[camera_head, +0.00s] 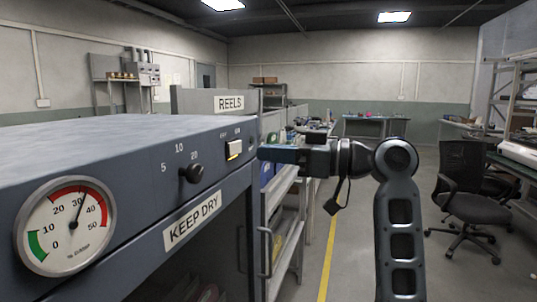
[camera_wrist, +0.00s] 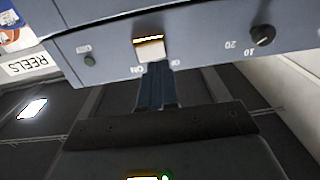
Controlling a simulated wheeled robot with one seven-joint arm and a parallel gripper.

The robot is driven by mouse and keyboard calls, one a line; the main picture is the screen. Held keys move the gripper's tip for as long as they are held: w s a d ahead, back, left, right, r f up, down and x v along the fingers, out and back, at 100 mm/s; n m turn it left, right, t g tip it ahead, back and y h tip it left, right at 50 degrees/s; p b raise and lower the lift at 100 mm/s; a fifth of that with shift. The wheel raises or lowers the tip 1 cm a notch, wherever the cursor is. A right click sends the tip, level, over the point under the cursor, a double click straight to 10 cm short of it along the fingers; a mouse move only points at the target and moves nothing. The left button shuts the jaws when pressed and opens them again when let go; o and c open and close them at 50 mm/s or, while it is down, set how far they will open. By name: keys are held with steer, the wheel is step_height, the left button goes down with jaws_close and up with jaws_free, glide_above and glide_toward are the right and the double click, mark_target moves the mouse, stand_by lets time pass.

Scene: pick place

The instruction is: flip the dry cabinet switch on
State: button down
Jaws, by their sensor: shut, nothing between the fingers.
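The dry cabinet (camera_head: 215,205) is blue-grey, with a "KEEP DRY" label. My gripper (camera_head: 262,153) is shut and empty, just right of the switch in the head view. In the wrist view its blue fingertips (camera_wrist: 157,66) point at the switch's edge; I cannot tell whether they touch it.
The cabinet front also has a black knob (camera_head: 192,173) marked 5, 10, 20 and a round gauge (camera_head: 66,226). A small round button (camera_wrist: 90,60) shows in the wrist view. A "REELS" cabinet (camera_head: 190,101) stands behind. A chair (camera_head: 470,190) stands right; the central aisle floor is open.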

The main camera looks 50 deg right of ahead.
steer(key=b+v, duration=0.1)
steer(key=v, duration=0.8)
steer(key=shift+a, duration=0.35)
steer(key=shift+f, duration=0.15)
